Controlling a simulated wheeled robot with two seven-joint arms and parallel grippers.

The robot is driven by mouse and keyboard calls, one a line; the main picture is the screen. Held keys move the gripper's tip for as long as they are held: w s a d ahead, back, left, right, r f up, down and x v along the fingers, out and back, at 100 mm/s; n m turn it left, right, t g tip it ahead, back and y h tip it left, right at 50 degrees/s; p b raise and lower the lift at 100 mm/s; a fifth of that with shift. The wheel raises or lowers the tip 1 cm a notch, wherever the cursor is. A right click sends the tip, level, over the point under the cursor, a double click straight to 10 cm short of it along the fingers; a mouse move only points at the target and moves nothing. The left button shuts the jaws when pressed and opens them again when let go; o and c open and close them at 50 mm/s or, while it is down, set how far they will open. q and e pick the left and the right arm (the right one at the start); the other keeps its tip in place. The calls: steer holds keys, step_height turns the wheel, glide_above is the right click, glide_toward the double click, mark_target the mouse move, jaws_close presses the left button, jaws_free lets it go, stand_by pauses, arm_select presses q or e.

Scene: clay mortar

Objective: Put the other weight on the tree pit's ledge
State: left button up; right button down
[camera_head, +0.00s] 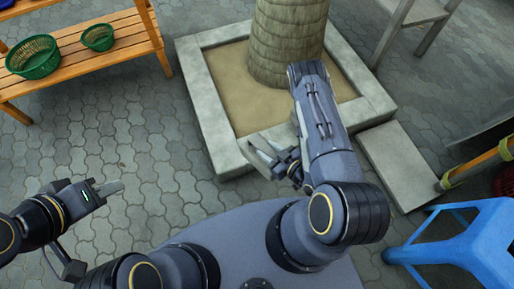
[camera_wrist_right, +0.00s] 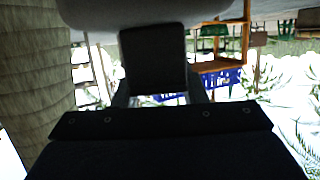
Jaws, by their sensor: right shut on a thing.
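The tree pit's pale concrete ledge (camera_head: 195,85) forms a square around the trunk in the head view. My right gripper (camera_head: 262,152) is over the ledge's front side, below the trunk. In the right wrist view a dark block (camera_wrist_right: 157,62), which looks like the weight, sits between its fingers (camera_wrist_right: 157,92); it is shut on that block. I cannot tell whether the block touches the ledge. My left gripper (camera_head: 105,189) is above the paving at lower left, apart from the ledge; its finger gap cannot be made out. My right arm hides part of the ledge.
An orange wooden bench (camera_head: 90,45) with two green baskets (camera_head: 33,57) (camera_head: 98,37) stands at upper left. A concrete slab (camera_head: 400,165) adjoins the pit's right side. A blue stool (camera_head: 460,250) is at lower right. Paving left of the pit is clear.

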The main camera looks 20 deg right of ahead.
mark_target(256, 136)
steer(key=w+f+b, duration=0.1)
steer(key=w, duration=0.2)
steer(key=w+a+f+b, duration=0.1)
steer(key=w, duration=0.2)
steer(key=w+f+b, duration=0.1)
steer(key=w, duration=0.2)
steer(key=shift+a+f+b, duration=0.35)
steer(key=w+f+b, duration=0.3)
steer(key=f+b, duration=0.1)
steer(key=shift+w+a+f, duration=0.3)
steer(key=shift+w+f, duration=0.1)
steer(key=f+b, duration=0.1)
steer(key=f, duration=0.1)
steer(key=f+b, duration=0.1)
steer(key=b, duration=0.1)
steer(key=shift+w+f, duration=0.35)
steer(key=c, duration=1.2)
jaws_free()
steer(key=shift+s+f, duration=0.15)
steer(key=shift+f, duration=0.15)
steer(key=shift+c, duration=0.2)
steer(key=o, duration=0.4)
steer(key=shift+c, duration=0.2)
